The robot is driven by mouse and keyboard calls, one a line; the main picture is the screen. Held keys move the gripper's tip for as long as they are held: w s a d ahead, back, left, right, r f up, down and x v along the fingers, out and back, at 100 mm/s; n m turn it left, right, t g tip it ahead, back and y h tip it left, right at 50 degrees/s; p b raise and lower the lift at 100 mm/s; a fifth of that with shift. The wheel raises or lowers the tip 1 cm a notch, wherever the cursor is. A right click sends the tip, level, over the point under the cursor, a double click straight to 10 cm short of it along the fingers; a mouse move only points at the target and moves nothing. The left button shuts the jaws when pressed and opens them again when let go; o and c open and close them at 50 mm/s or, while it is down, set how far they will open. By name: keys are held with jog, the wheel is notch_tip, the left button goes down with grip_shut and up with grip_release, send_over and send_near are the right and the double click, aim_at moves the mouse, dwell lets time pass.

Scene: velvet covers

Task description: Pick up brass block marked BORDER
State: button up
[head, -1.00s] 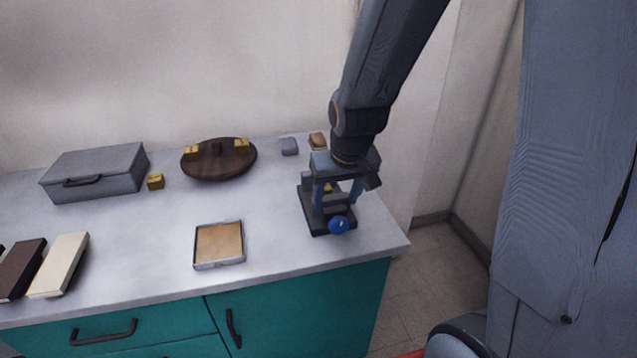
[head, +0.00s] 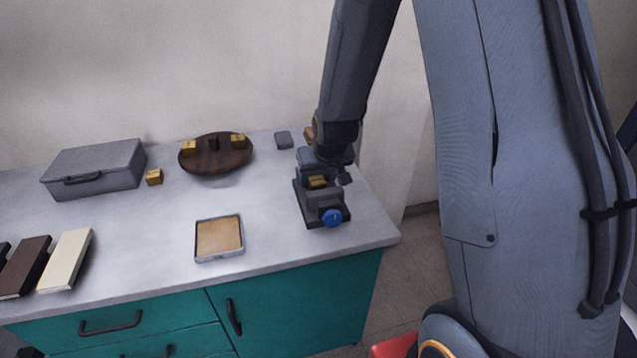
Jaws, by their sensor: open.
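Several small brass blocks are in the head view; no marking is legible, so I cannot tell which one reads BORDER. One brass block (head: 317,181) sits in a dark clamp-like fixture with a blue knob (head: 332,218) at the right of the counter. Two more, a left block (head: 188,147) and a right block (head: 238,141), rest on a round dark wooden stand (head: 214,164). Another block (head: 154,177) lies on the counter beside the grey case. My gripper (head: 323,173) is open at the fixture, just behind or above its block; its fingers are partly hidden.
A grey case (head: 95,168) stands at the back left. A shallow tan-lined tray (head: 219,239) lies mid-front. Dark and cream slabs (head: 66,260) lie at the left. A small grey block (head: 283,140) is behind the fixture. The counter's middle is clear.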

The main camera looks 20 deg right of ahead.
jog(key=shift+w+f, duration=0.3)
jog(key=shift+f, duration=0.15)
grip_shut()
jog(key=shift+r, duration=0.2)
